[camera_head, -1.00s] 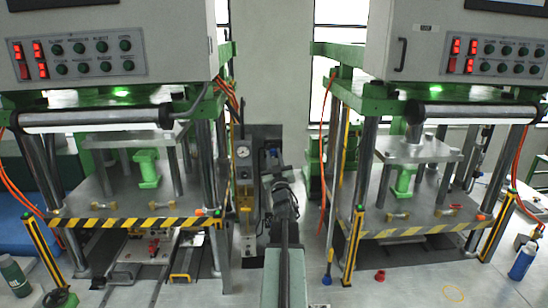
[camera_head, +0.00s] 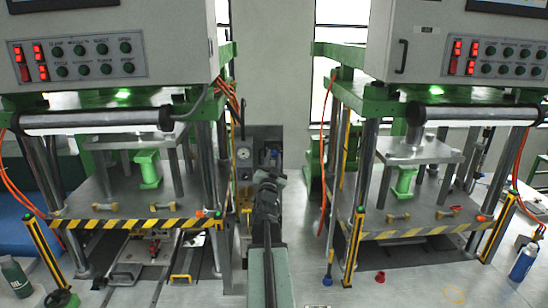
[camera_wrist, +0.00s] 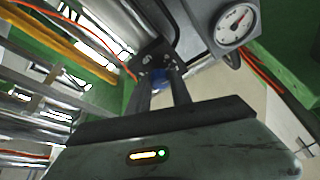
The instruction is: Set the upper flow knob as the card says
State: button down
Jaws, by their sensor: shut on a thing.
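My gripper (camera_head: 268,180) reaches toward a grey valve panel (camera_head: 262,138) between the two presses in the head view. In the wrist view its two dark fingers (camera_wrist: 162,88) are shut on a small blue knob (camera_wrist: 160,78), mostly hidden between them. It appears to be a flow knob; I cannot tell if it is the upper one, or its setting. A dark bracket (camera_wrist: 154,60) shows just beyond the fingertips. A round white gauge (camera_wrist: 237,24) is to the right, and it also shows in the head view (camera_head: 243,153). I cannot make out the card.
The left press bed (camera_head: 95,185) and right press bed (camera_head: 425,210) flank my arm, with yellow-black edges. Orange hoses (camera_head: 232,92) hang near the panel.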

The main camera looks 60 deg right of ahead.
jog(key=m+g+p, duration=0.1)
jog(key=m, duration=0.1)
jog(key=m+g+p, duration=0.1)
jog(key=m, duration=0.2)
jog(key=m+g+p, duration=0.1)
jog(key=m+g, duration=0.1)
jog(key=m, duration=0.1)
jog(key=shift+w+a+r+p, duration=0.15)
jog(key=shift+w+r+p, duration=0.1)
jog(key=shift+r+p, duration=0.15)
jog(key=m+g+y+p, duration=0.1)
jog(key=m+p, duration=0.1)
jog(key=m, duration=0.2)
jog(key=shift+m+p, duration=0.55)
jog(key=shift+m, duration=0.05)
jog(key=shift+f+y, duration=0.15)
jog(key=shift+y, duration=0.15)
jog(key=c, duration=1.2)
grip_release()
jog(key=shift+o, duration=0.2)
jog(key=shift+s+a, duration=0.1)
jog(key=shift+a, duration=0.05)
